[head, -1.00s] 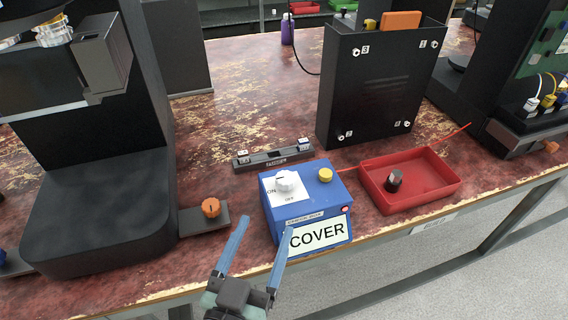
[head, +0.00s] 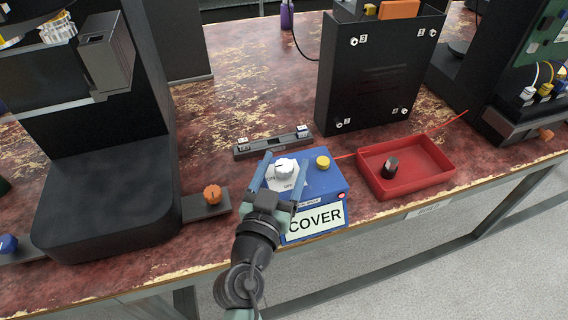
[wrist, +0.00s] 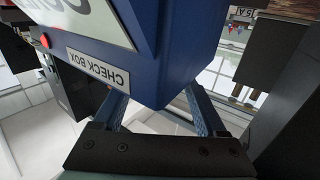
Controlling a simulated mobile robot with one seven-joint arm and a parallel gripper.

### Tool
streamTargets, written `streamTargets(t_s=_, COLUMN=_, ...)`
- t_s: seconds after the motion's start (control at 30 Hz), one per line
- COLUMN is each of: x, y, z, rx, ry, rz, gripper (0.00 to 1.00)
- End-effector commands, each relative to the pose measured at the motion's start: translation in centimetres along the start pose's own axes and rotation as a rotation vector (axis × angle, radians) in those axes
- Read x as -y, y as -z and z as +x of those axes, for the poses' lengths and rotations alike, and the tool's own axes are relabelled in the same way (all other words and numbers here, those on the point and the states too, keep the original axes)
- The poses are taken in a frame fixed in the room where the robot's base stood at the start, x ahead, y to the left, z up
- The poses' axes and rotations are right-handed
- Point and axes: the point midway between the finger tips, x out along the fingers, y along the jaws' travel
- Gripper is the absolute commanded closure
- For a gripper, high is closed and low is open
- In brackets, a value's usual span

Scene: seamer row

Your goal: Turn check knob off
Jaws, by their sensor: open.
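The blue check box (head: 322,188) stands near the table's front edge, with a "COVER" screen on its front. Its white knob (head: 284,169) sits on a white plate marked ON and OFF on the top left; its exact pointing is too small to tell. My gripper (head: 283,172) is open, its blue fingers to either side of the knob in the head view. In the wrist view the box (wrist: 180,45) fills the upper middle, with its CHECK BOX label upside down and the fingers (wrist: 158,108) partly behind its edge. The knob is not visible there.
A yellow button (head: 322,162) is on the box, right of the knob. A red tray (head: 425,178) holding a dark knob (head: 390,167) stands to the right. A grey fixture bar (head: 262,147) lies behind.

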Motion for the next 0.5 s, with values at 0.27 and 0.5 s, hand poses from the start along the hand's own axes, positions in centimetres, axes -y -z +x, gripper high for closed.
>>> streamTargets(t_s=0.27, x=-0.01, y=0.01, z=0.23, rx=0.000, ry=0.000, rz=0.000, gripper=0.26)
streamTargets(t_s=0.5, x=-0.01, y=0.02, z=0.21, rx=0.000, ry=0.000, rz=0.000, gripper=0.62)
